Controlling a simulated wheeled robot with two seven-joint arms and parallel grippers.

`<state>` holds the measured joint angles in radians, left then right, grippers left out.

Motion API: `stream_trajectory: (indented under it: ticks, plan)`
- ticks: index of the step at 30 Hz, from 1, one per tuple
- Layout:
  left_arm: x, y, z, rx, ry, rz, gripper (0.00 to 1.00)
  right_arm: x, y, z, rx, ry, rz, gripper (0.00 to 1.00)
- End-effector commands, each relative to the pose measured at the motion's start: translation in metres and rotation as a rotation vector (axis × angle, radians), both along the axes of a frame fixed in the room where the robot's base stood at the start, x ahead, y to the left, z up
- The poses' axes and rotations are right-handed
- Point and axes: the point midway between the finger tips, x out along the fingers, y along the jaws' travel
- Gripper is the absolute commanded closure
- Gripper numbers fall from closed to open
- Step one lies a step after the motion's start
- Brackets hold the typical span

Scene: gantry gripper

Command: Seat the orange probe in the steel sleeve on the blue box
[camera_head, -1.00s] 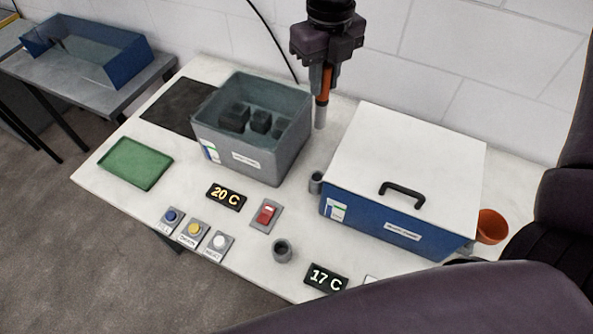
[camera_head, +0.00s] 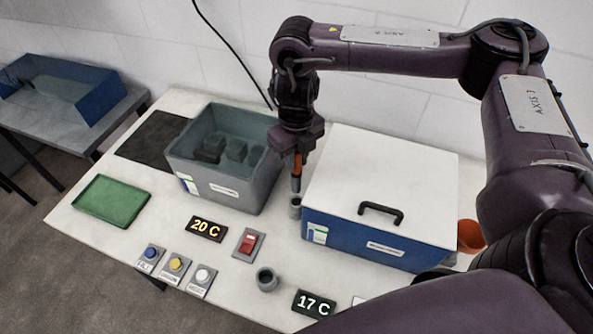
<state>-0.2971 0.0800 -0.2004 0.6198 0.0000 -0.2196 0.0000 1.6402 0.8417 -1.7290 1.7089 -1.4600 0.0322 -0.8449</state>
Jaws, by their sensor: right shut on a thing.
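My right gripper (camera_head: 298,155) points down at the left side of the blue box and is shut on the orange probe (camera_head: 296,182). The probe hangs upright, its orange part between the fingers and its grey tip below. The steel sleeve (camera_head: 295,208) is a small grey cup on the left side of the blue box (camera_head: 375,242). The probe's tip is right over the sleeve's mouth; I cannot tell whether it has entered. The blue box has a white lid with a black handle. My left gripper is not in view.
A grey bin (camera_head: 250,190) with dark blocks stands close left of the gripper. A second grey cup (camera_head: 267,280), a red switch (camera_head: 248,244), buttons and two displays are at the front. A green tray (camera_head: 110,200) lies left. An orange cup (camera_head: 470,236) is right of the box.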

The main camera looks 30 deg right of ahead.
Motion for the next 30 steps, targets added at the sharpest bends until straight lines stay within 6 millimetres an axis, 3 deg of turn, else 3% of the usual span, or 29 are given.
stream_trajectory:
  ticks: [12,30]
  plan:
    - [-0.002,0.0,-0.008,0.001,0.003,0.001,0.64,0.0,0.0,-0.041,0.0,0.001,-0.001,1.0]
    - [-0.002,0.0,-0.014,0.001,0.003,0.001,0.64,0.0,0.0,-0.052,0.0,0.0,0.001,1.0]
